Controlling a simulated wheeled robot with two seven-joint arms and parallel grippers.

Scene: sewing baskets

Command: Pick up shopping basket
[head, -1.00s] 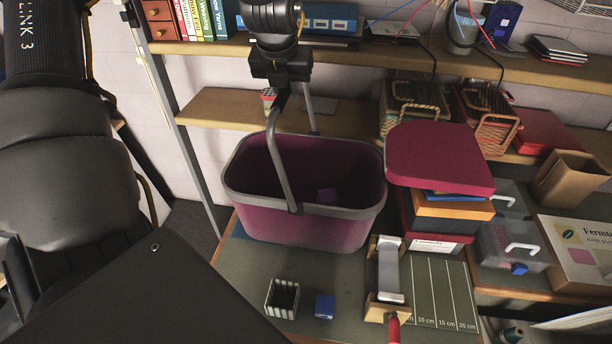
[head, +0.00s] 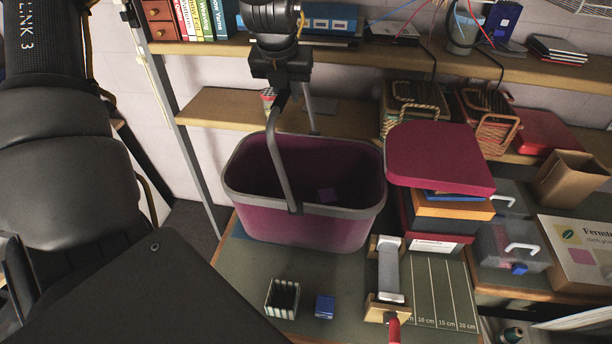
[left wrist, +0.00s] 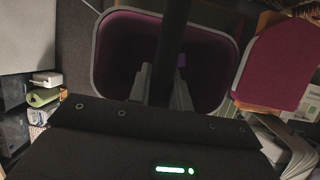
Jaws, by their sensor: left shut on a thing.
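The shopping basket (head: 322,231) is purple with a grey rim and stands upright at the back of the green worktop. Its grey handle (head: 276,155) is raised. My left gripper (head: 281,90) is above the basket, shut on the top of the handle. In the left wrist view, the fingers (left wrist: 161,82) sit on either side of the dark handle bar, with the open basket (left wrist: 207,72) beyond. A small purple box (head: 327,195) lies inside the basket. I cannot tell whether the basket's underside touches the worktop. My right gripper is not in view.
Right of the basket, a stack with a dark pink lid (head: 440,158) stands very close to its rim. In front are a striped pot (head: 282,298), a blue box (head: 325,306) and a wooden holder (head: 388,280). Shelves (head: 215,109) with wicker baskets (head: 415,110) run behind.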

